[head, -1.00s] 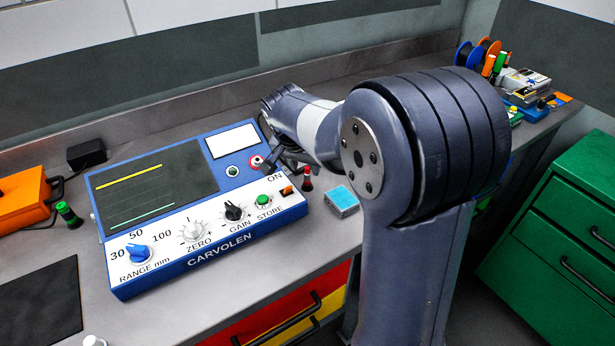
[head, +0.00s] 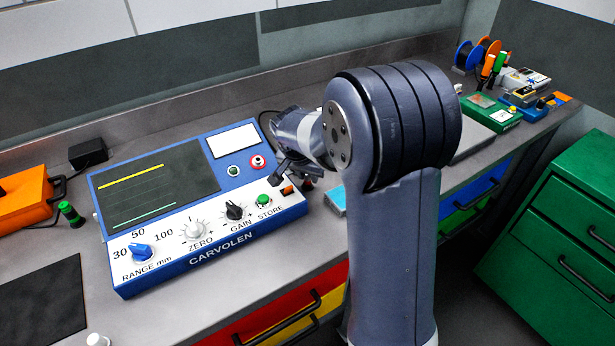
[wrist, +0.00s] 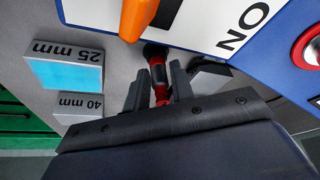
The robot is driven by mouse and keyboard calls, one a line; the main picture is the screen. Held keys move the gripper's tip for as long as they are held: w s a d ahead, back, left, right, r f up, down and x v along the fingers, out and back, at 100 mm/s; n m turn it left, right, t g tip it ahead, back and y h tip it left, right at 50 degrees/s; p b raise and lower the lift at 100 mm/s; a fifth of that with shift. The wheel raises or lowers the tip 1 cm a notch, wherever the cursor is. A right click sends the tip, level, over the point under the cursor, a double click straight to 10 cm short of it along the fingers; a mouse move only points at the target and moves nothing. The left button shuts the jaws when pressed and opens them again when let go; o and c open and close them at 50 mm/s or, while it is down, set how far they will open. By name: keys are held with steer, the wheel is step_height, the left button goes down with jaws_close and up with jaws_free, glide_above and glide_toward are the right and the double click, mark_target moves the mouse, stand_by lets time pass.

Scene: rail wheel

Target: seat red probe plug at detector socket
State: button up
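The red probe plug (wrist: 158,72), red with black parts, is by the detector's edge in the wrist view. In the head view my gripper (head: 288,174) is low over the detector's right end. The blue detector (head: 150,280) lies on the bench. Its red-ringed socket (head: 257,162) is at the upper right of the panel and looks empty; its red ring (wrist: 297,50) also shows in the wrist view.
A block marked 25 mm (wrist: 68,70) and one marked 40 mm (wrist: 82,108) lie close beside the plug. An orange switch (wrist: 137,18) sticks out from the detector near my fingers. A green-ringed socket (head: 233,171) is left of the red one.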

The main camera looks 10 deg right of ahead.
jaws_close()
